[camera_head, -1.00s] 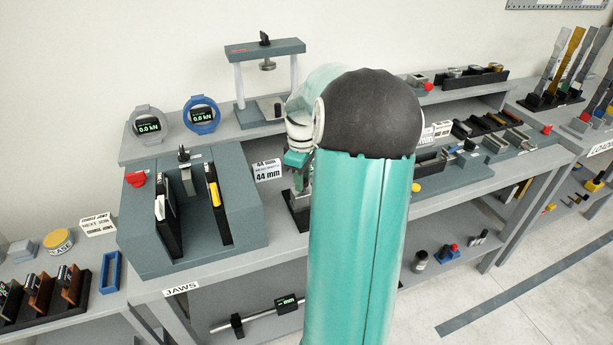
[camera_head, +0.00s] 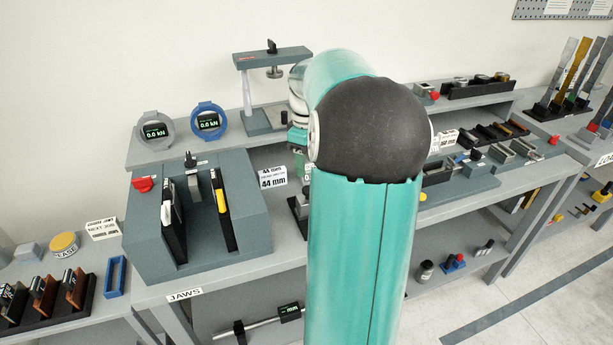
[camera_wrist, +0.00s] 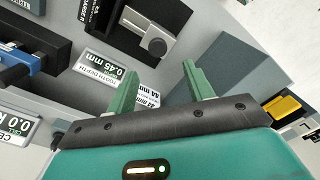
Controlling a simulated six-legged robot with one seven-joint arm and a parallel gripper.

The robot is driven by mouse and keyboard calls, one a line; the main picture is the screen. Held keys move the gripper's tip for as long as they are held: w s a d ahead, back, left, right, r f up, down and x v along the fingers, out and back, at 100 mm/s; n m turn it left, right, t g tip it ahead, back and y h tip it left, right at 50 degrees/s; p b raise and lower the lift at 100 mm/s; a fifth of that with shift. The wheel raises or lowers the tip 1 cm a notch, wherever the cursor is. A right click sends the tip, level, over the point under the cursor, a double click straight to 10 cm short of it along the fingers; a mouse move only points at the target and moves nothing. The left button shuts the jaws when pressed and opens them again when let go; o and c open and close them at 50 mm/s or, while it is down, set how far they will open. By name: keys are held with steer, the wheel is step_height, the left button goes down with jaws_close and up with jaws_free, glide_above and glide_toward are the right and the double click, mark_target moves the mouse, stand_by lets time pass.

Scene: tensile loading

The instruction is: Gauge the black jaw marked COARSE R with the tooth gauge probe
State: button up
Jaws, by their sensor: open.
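My gripper (camera_wrist: 160,88) is open, with two green fingers apart and nothing between them. In the wrist view, a dark holder with a round grey knob (camera_wrist: 155,45) lies just beyond the fingertips; I cannot tell whether it is the tooth gauge probe. An upside-down sign reading TOOTH DEPTH 0.45 mm (camera_wrist: 105,72) is left of the fingers. In the head view, a grey-blue block (camera_head: 150,250) holds two black jaws, a left one (camera_head: 176,235) with a white piece and a right one (camera_head: 224,225) with a yellow piece. I cannot read COARSE R on either. My arm hides most of my gripper there.
Round gauges reading 0.0 kN (camera_head: 153,130) stand on the shelf behind the block. A press frame (camera_head: 270,58) stands behind my arm. More jaws sit in a rack (camera_head: 95,295) at the lower left. A blue clamp-like part (camera_wrist: 25,72) lies left in the wrist view.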

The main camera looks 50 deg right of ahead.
step_height(320, 180, up, 5)
steer(key=shift+r, duration=0.1)
stand_by(0.6)
steer(key=a+r+m+t+h, duration=0.1)
steer(key=a+r+t+h, duration=0.15)
steer(key=a, duration=1.95)
steer(key=s+a+f+m+t+y, duration=0.1)
steer(key=s+a+f, duration=0.1)
steer(key=s+a, duration=0.3)
steer(key=s+a+f+m+t+y, duration=0.1)
steer(key=s+a, duration=0.3)
steer(key=a, duration=0.6)
steer(key=shift+s+a+f+t, duration=0.25)
steer(key=shift+s+f+t, duration=0.1)
steer(key=shift+t, duration=0.2)
